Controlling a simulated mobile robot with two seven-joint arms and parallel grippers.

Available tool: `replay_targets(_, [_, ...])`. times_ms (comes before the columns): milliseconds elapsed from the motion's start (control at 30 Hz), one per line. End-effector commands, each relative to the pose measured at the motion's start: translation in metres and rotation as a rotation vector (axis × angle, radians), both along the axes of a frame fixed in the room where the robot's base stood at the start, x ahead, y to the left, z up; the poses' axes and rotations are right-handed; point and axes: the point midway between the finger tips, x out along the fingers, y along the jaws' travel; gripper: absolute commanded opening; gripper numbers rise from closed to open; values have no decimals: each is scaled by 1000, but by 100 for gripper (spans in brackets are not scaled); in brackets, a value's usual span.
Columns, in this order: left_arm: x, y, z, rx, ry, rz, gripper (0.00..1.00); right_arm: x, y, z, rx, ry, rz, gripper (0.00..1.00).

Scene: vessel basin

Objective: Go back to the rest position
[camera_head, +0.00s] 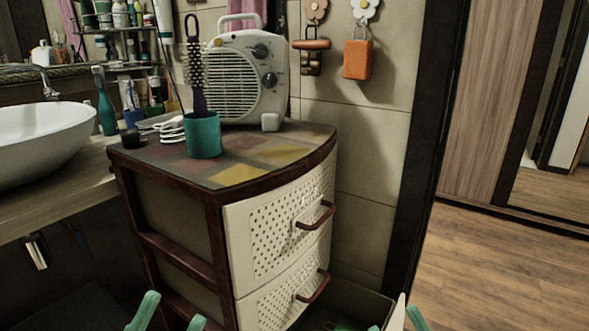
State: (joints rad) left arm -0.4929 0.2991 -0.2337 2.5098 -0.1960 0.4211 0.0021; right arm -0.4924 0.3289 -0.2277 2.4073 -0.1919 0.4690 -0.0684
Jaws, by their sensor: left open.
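My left gripper (173,309) shows at the bottom edge, left of centre. Its two green fingertips are apart with nothing visible between them. It is in front of the drawer cabinet (268,233), low down near its left front leg. A green tip, likely of my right gripper (415,318), shows at the bottom edge right of the cabinet.
The cabinet top holds a teal cup (202,136) with a hairbrush (194,68) and a white fan heater (248,77). A white basin (40,140) stands on the left counter. A dark open container (345,300) is low at the cabinet's right. Wooden floor (490,280) is clear at right.

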Motion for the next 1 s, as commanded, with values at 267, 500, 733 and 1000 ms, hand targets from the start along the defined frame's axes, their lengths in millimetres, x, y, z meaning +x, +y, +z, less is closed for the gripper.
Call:
replay_targets(267, [20,3,2,7,118,27,50,5,-5,42,89,96,6,45])
replay_targets(500, [51,9,-14,19,345,79,50,36,-12,25,78,321,-56,45])
replay_targets(733, [72,21,-48,35,680,144,50,57,-23,-9,63,652,-137,45])
replay_targets(1000, [54,35,-103,58,1113,214,50,39,-37,-64,41,1083,-230,45])
